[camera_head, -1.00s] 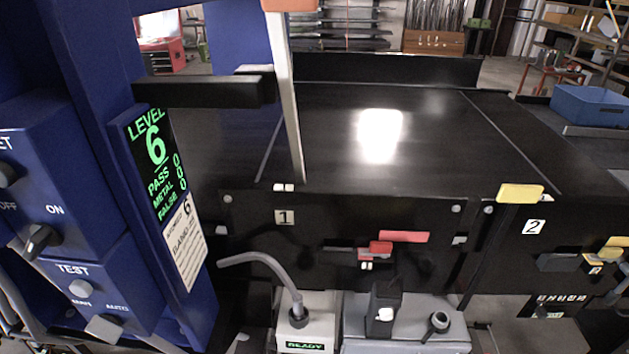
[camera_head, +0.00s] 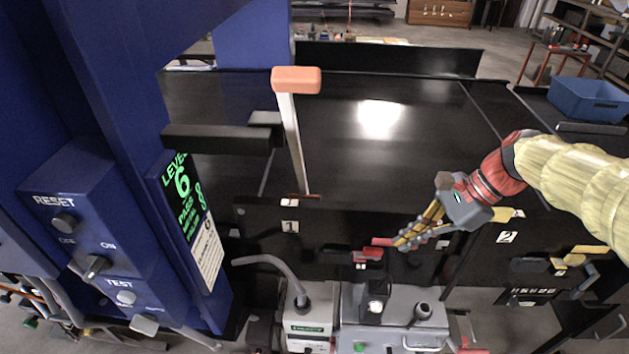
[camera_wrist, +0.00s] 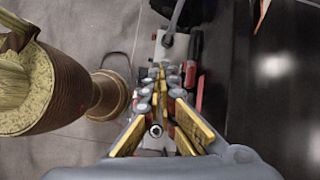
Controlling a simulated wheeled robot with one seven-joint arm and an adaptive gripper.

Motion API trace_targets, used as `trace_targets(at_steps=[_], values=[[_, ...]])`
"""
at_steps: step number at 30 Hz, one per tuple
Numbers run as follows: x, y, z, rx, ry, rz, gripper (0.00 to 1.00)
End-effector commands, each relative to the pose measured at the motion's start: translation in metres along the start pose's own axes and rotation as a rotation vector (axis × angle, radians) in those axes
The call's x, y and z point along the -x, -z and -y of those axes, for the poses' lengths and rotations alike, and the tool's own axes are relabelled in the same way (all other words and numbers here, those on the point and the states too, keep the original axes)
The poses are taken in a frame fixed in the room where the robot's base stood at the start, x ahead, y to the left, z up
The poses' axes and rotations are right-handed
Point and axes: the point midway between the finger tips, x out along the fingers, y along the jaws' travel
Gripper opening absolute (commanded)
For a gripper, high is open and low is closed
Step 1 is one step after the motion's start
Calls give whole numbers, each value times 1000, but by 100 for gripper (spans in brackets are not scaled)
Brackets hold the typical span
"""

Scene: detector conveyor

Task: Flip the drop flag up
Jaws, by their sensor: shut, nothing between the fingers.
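A red flat piece (camera_head: 381,241) and a red lever block (camera_head: 368,254) sit on the dark conveyor side panel, right of label 1. The red piece may be the drop flag; no label confirms it. My gripper (camera_head: 403,244) is shut and empty, its tips just right of the red piece, partly covering its right end. Contact cannot be told. In the wrist view, my gripper (camera_wrist: 160,70) points along the panel, with red parts (camera_wrist: 190,75) just right of its tips. A white post with an orange cap (camera_head: 296,80) stands upright at the belt's near edge.
Below stand a grey box (camera_head: 350,295) with a black knob and a pale box (camera_head: 310,328) with a bent grey tube. A blue control cabinet (camera_head: 80,190) stands left. Yellow parts (camera_head: 570,258) sit near label 2 at right. The belt (camera_head: 350,165) is empty.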

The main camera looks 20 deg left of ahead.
Motion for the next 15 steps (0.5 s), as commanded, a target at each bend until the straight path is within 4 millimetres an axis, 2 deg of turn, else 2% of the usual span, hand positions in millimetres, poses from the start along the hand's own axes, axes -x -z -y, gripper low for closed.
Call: trace_targets(at_steps=[1,6,15], values=[[4,-7,15,-58,-20,43,0],[0,-25,61,-263,-87,187,0],[-14,-47,132,-609,-259,412,0]])
